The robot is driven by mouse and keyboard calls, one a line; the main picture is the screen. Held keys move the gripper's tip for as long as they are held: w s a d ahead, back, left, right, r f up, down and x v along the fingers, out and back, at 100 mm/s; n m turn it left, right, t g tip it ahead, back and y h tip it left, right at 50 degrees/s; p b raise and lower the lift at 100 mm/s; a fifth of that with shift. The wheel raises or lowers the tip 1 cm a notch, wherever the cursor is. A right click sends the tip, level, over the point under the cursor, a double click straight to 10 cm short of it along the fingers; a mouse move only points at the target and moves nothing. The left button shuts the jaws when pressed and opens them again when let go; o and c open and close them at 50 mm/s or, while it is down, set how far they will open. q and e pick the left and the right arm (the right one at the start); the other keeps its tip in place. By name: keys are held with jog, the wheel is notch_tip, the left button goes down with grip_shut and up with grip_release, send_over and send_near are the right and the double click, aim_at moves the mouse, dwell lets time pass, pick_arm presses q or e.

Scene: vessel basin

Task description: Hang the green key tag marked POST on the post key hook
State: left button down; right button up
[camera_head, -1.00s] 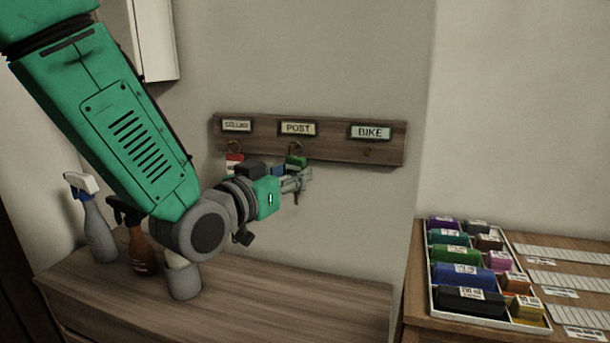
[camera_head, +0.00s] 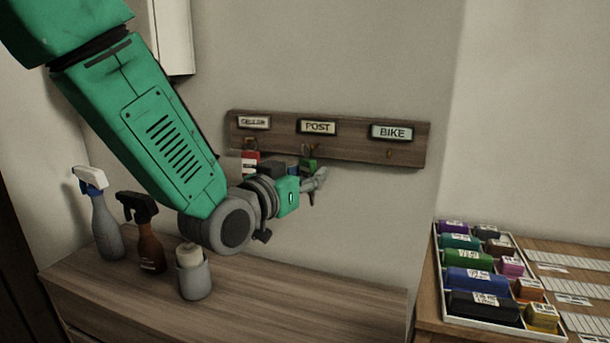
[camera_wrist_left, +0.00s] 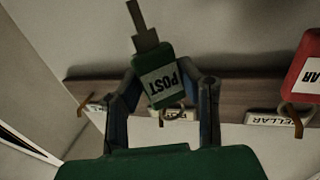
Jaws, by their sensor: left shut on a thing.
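The green key tag (camera_wrist_left: 158,82) marked POST shows upside down between the fingertips of my left gripper (camera_wrist_left: 160,92) in the left wrist view. The gripper is shut on it. Its key sticks out beyond the tag and its ring shows at the other end. In the head view the tag (camera_head: 309,165) is just below the POST plate (camera_head: 318,127), with my left gripper (camera_head: 316,182) beside it. The post key hook (camera_head: 309,148) is small and partly hidden there. I cannot tell whether the ring is around the hook. My right gripper is not in view.
A red tag (camera_head: 250,163) hangs under the CELLAR plate. The bike hook (camera_head: 390,153) is bare. A tray (camera_head: 440,290) of coloured boxes is at right.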

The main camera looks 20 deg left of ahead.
pick_arm(q)
jog(key=shift+d, duration=0.3)
